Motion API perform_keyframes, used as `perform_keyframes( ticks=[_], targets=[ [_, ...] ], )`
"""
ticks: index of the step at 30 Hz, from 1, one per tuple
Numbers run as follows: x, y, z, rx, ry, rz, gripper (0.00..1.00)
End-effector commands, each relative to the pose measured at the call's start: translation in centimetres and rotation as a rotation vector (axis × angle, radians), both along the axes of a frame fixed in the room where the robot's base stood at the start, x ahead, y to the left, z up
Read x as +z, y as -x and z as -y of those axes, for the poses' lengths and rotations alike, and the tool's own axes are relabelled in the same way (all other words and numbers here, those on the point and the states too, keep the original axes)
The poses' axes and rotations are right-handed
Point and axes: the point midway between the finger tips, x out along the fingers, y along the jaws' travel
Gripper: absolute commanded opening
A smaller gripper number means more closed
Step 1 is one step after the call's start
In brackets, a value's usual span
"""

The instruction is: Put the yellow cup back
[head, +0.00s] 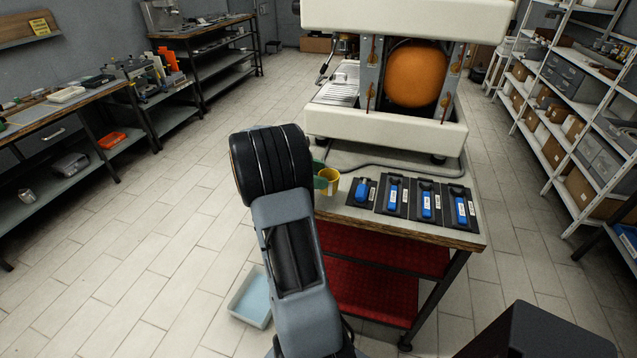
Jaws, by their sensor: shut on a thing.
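The yellow cup (329,180) is at the left front corner of the bench that carries the open boiler machine. It is partly hidden behind my arm. My gripper (319,178) is mostly hidden by my own arm; a small green part of it shows at the cup's left side, shut on the cup. The cup looks upright. I cannot tell whether it touches the bench top (412,224) or is held just above it.
The boiler machine (330,127) with an orange boiler (416,74) stands behind the cup. Several black trays with blue-handled items (392,194) lie right of it. A light blue bin (251,298) is on the floor. Shelves (575,100) stand right, workbenches (60,105) left.

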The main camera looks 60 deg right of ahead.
Motion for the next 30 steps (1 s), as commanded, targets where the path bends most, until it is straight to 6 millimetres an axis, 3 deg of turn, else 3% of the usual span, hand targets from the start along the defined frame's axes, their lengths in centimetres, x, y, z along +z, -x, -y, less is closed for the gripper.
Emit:
perform_keyframes(
  ticks=[8,20,21,28,30],
  targets=[
    [-3.1,0.0,0.2,0.002,-0.002,-0.003,0.34],
    [-3.7,-0.1,0.2,0.0,-0.001,-0.001,0.34],
    [-3.7,-0.1,0.2,0.0,-0.001,-0.001,0.63],
    [-3.6,-0.1,0.2,0.0,-0.001,-0.001,0.85],
    [-3.6,-0.1,0.2,0.0,-0.001,-0.001,0.87]
  ],
)
